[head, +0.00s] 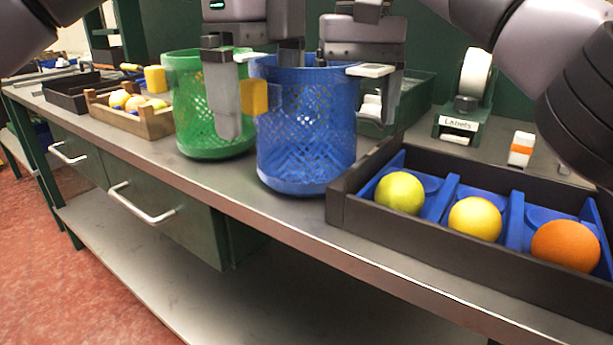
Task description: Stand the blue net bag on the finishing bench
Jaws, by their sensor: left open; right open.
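The blue net bag (305,145) stands upright on the grey metal bench (225,185), and its base appears to rest on the bench top. A yellow tag (255,97) hangs on its left side. My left gripper (256,68) is open at the bag's left rim, one finger outside and the other over the bag's mouth. My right gripper (357,76) is open at the right rim, one finger outside. Its other fingertip is hard to make out. Whether either finger touches the bag is unclear.
A green net bag (205,125) stands close on the left. A black tray (440,240) with blue dividers holds fruit at right, near the bag. A label dispenser (462,110) is behind it. A wooden crate (140,122) with fruit is farther left. The bench's front edge is close.

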